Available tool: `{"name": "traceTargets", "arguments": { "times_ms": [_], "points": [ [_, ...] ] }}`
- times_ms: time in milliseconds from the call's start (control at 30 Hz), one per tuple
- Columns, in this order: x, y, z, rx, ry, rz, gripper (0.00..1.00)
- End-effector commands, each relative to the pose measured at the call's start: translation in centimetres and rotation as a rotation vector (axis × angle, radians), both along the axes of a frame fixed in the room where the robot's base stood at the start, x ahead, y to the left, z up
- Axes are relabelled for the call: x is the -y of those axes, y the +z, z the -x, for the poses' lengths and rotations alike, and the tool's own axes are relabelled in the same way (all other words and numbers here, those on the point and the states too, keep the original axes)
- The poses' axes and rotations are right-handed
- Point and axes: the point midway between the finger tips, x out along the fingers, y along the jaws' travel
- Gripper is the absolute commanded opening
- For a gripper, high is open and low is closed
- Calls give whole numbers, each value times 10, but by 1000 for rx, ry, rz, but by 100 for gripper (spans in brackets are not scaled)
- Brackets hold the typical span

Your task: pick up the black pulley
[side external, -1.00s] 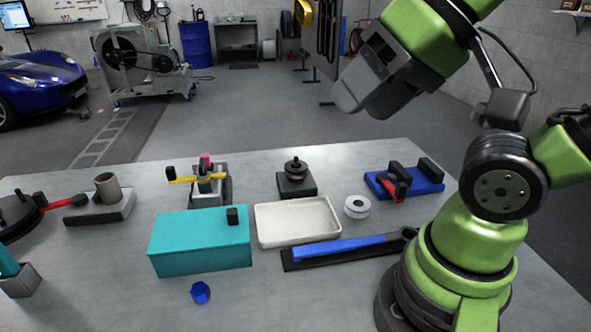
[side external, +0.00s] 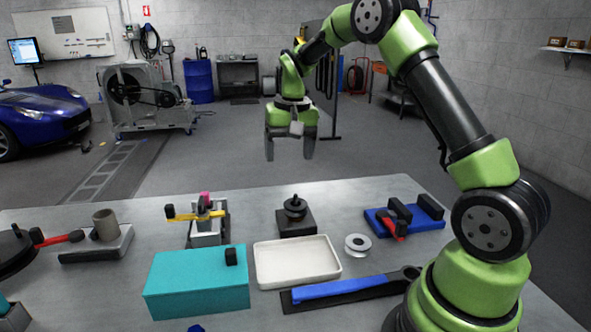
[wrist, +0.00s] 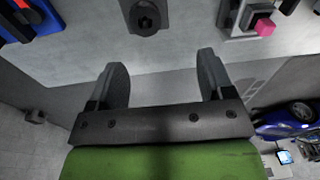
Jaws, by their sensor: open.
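The black pulley (side external: 295,206) sits upright on a dark square block (side external: 296,225) at the back middle of the table. My gripper (side external: 289,152) is open and empty, fingers pointing down, high up and apart from the pulley. In the wrist view my gripper (wrist: 163,66) shows its two fingers wide apart with bare table and floor between them.
A white tray (side external: 335,273) stands in front of the block, with a pale pulley (side external: 358,243) to its right. A teal box (side external: 195,285), a yellow-handled fixture (side external: 205,232) and a blue fixture (side external: 425,224) stand around. A blue-handled tool (side external: 345,287) lies in front.

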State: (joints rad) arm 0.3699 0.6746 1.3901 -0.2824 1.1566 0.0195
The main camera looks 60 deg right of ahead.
Motion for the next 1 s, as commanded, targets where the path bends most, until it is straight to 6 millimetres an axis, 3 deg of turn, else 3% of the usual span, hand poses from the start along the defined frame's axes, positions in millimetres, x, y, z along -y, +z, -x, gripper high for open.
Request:
{"name": "traceTargets", "arguments": {
  "times_ms": [33,200,467,1000],
  "points": [
    [11,-19,-3,-31,-21,-5,74],
    [31,-53,-7,-84,-56,-9,74],
    [35,-70,-7,-98,-64,-11,74],
    [34,-133,-7,-96,-63,-12,74]
  ]
}}
